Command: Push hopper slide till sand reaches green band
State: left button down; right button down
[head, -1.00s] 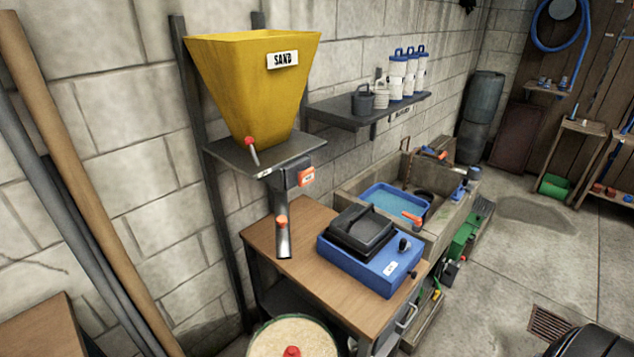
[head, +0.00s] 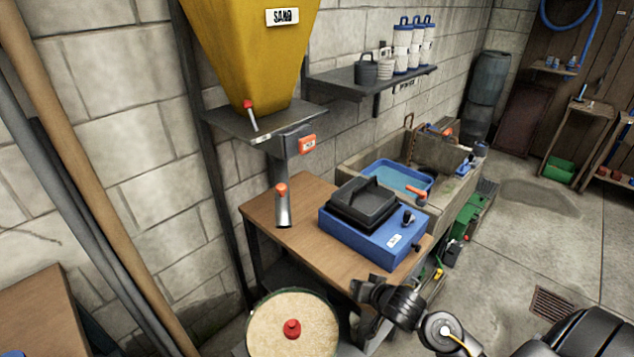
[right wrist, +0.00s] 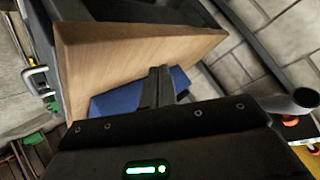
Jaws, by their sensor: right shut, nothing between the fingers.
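The yellow sand hopper (head: 245,55) stands on a grey wall plate (head: 270,128). A red-tipped lever (head: 251,118) sits at its base. I cannot tell which of the two knobs belongs to the slide. A round tub (head: 262,328) of pale sand with a red knob (head: 292,326) stands at the bottom; no green band is clear. My right gripper (head: 364,288) is shut and empty at the bench's front edge, apart from the hopper. My left gripper is out of view.
The wooden bench (head: 300,240) holds a blue device (head: 372,238) with a black lid. Behind is a concrete sink (head: 455,185) with a blue basin. A shelf (head: 370,85) with canisters hangs above. Brown and grey poles stand at left. The floor at right is mostly clear.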

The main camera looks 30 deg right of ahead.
jog(key=w+d+r+m+t+y, duration=0.1)
jog(key=w+r+m+t+y, duration=0.1)
jog(key=r, duration=0.7)
jog(key=w+d+r+m+t+y, duration=0.2)
jog(key=w+r, duration=0.3)
jog(key=r, duration=0.5)
jog(key=w+d+r+m+t+y, duration=0.2)
jog(key=w+r+m, duration=0.1)
jog(key=r, duration=0.7)
jog(key=shift+w+r+m+b, duration=0.2)
jog(key=shift+w+m+b, duration=0.2)
jog(key=shift+w, duration=0.3)
jog(key=p, duration=0.2)
send_near(309, 144)
jog(key=x, duration=0.5)
jog(key=shift+w, duration=0.15)
jog(key=shift+x, duration=0.75)
jog(key=shift+p, duration=0.3)
